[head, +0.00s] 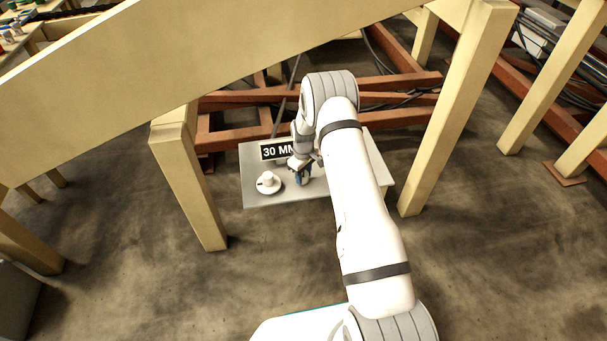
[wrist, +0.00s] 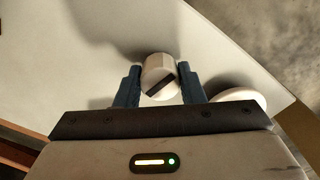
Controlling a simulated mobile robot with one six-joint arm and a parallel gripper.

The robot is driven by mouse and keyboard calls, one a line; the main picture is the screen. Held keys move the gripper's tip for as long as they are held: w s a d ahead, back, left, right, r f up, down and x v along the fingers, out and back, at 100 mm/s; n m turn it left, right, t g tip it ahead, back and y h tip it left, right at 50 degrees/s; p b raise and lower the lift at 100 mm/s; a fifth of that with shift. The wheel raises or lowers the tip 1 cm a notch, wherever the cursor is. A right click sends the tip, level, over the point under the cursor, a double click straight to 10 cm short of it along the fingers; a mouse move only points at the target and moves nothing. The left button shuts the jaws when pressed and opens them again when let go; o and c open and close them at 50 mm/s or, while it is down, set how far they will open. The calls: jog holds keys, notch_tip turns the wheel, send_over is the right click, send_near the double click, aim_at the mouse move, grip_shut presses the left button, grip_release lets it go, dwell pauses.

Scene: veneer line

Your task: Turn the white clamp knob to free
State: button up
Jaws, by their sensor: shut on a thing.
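My gripper (head: 302,179) is over the grey panel, its blue fingers pointing down. In the wrist view my gripper (wrist: 159,70) has its two blue fingers on either side of a white clamp knob (wrist: 157,64), shut on it. The knob is a short white cylinder with a dark bar across its end face, which lies slanted in that view. In the head view the fingers and wrist hide the gripped knob.
A white round piece on a white disc (head: 268,183) stands left of my gripper; a white disc also shows at right in the wrist view (wrist: 240,97). A "30 MM" sign (head: 277,150) stands behind on the grey panel (head: 256,200). Cream posts (head: 190,185) flank the panel.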

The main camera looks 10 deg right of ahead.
aim_at(304, 174)
jog(key=shift+n, duration=1.2)
jog(key=shift+d, duration=0.1)
jog(key=o, duration=1)
notch_tip(304, 174, up, 8)
jog(key=p, duration=0.2)
jog(key=shift+f+p, duration=0.1)
jog(key=shift+p, duration=0.3)
